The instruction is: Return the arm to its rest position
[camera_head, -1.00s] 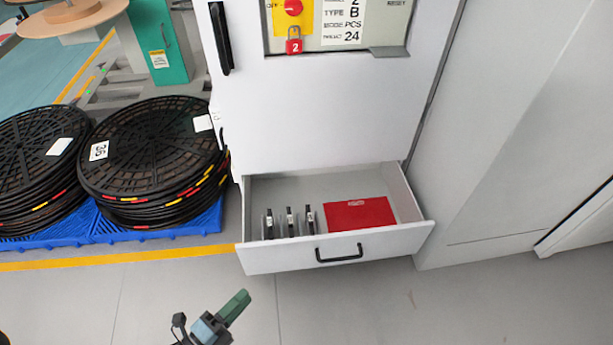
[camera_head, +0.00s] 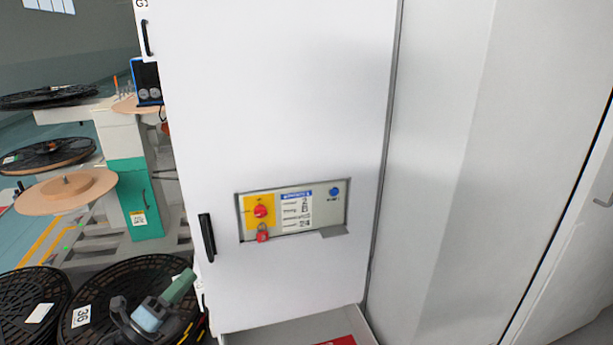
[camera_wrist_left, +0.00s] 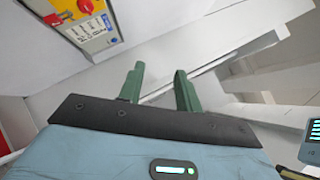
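My left gripper (camera_head: 184,280) shows at the lower left of the head view, in front of the black reels. In the left wrist view its two green fingers (camera_wrist_left: 158,78) stand apart with nothing between them. It touches nothing that I can see. The rest of the left arm is cut off by the lower edge of the head view. My right gripper is in neither view.
A white cabinet (camera_head: 285,110) stands ahead, with a control panel (camera_head: 330,212), red padlock (camera_head: 263,234) and black handle (camera_head: 207,238). Its drawer (camera_head: 365,325) is open below, mostly cut off. Black reels (camera_head: 22,310) lie at left. A grey wall panel (camera_head: 440,150) is at right.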

